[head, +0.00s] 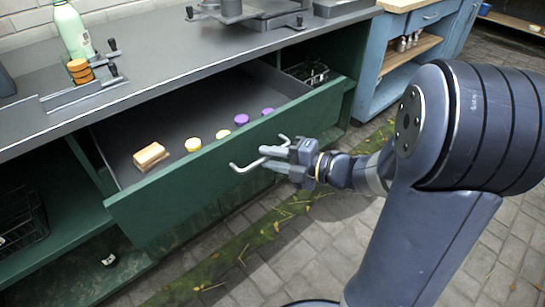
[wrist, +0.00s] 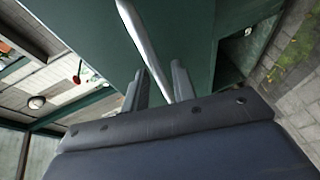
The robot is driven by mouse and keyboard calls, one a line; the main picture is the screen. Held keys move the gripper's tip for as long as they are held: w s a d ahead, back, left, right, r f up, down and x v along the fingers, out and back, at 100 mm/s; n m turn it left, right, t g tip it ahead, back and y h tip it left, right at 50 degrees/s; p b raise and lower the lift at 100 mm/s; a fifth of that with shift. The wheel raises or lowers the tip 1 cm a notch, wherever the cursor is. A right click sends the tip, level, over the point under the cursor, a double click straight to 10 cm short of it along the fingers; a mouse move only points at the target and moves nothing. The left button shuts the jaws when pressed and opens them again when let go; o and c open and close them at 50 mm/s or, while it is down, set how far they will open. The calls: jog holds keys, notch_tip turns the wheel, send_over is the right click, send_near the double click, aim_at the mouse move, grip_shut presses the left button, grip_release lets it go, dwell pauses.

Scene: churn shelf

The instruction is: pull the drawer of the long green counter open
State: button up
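The long green counter (head: 42,247) has a grey top and runs across the left of the head view. Its wide drawer (head: 190,191) stands well out from the counter, and the inside shows. The drawer's pale bar handle (head: 239,169) is on its front, and it also shows in the wrist view (wrist: 137,30). My gripper (head: 270,158) is at the right part of this handle. In the wrist view the bar runs between my two fingers (wrist: 161,82), which are close around it. The exact contact is partly hidden.
In the drawer lie a tan block (head: 151,156), yellow round pieces (head: 193,144) and purple ones (head: 241,119). A bottle (head: 74,30) and a holder with orange discs (head: 80,72) stand on top. A blue cabinet (head: 400,75) stands to the right. Paved floor (head: 290,265) lies in front.

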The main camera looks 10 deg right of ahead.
jog(key=shift+o, duration=0.4)
jog(key=shift+s+d, duration=0.1)
jog(key=shift+d, duration=0.15)
jog(key=p+v, duration=0.1)
jog(key=v, duration=0.9)
jog(key=shift+p, duration=0.4)
jog(key=shift+b+x, duration=0.9)
jog(key=shift+x, duration=4.35)
jog(key=shift+r, duration=0.1)
